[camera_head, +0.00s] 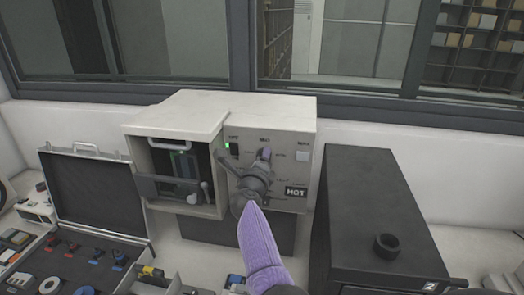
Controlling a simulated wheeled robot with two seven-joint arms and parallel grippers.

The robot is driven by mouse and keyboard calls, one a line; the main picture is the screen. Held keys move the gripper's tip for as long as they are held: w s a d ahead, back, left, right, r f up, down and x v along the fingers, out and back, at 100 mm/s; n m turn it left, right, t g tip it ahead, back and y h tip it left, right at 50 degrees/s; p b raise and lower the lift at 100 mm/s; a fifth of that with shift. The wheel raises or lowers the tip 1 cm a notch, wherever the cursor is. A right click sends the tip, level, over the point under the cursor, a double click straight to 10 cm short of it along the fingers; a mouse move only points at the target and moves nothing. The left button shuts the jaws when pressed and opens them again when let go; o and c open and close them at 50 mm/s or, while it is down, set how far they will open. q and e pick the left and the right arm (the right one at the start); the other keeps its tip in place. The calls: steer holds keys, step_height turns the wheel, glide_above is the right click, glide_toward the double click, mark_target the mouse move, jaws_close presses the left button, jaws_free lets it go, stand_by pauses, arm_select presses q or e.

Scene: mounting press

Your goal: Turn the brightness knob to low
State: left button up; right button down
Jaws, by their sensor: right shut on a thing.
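The mounting press (275,112) is a pale box against the window wall, with a control panel on its right half. My right gripper (263,162) reaches up from the bottom of the view and is at this panel, shut on the brightness knob. The gripper largely hides the knob, so its pointing direction cannot be read. Small labels surround it but are too small to read surely. A dark HOT sign (296,191) is at the panel's lower right. A green light (228,145) glows beside a dark switch at the upper left. My left gripper is not in view.
The press's left bay (175,165) is open, with a dark bar across its front. An open black case (92,190) with small tools lies left.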

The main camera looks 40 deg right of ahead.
steer(key=n+p, duration=0.2)
steer(key=n, duration=0.5)
steer(key=n+p, duration=0.3)
steer(key=n, duration=0.4)
steer(key=n+p, duration=0.2)
steer(key=n, duration=0.5)
steer(key=shift+f, duration=0.25)
steer(key=shift+s+n, duration=0.1)
steer(key=shift+n, duration=0.3)
steer(key=shift+c, duration=0.7)
jaws_free()
steer(key=shift+p, duration=0.3)
